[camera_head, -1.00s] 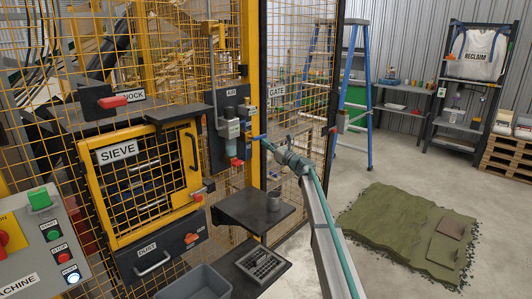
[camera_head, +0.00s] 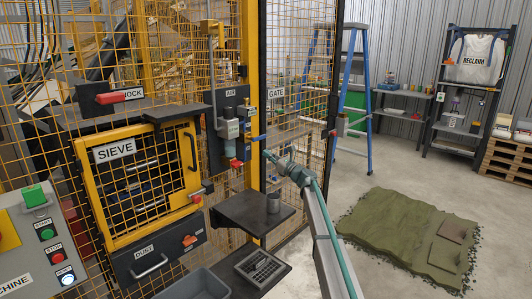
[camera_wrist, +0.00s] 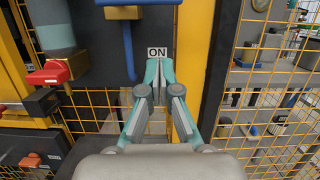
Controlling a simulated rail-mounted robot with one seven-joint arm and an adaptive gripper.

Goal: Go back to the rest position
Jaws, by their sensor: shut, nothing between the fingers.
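My gripper (camera_head: 267,154) is shut and empty in the head view, in front of the yellow post beside the machine. In the wrist view its teal fingertips (camera_wrist: 158,64) meet just below an ON label (camera_wrist: 157,53). A blue handle (camera_head: 258,138) by the AIR panel (camera_head: 229,112) lies just above and left of the fingertips in the head view. A blue handle also shows in the wrist view (camera_wrist: 129,50), left of the fingers and apart from them.
The sieve door (camera_head: 139,180) is shut, left of the arm. The mesh gate (camera_head: 300,100) is close on the right.

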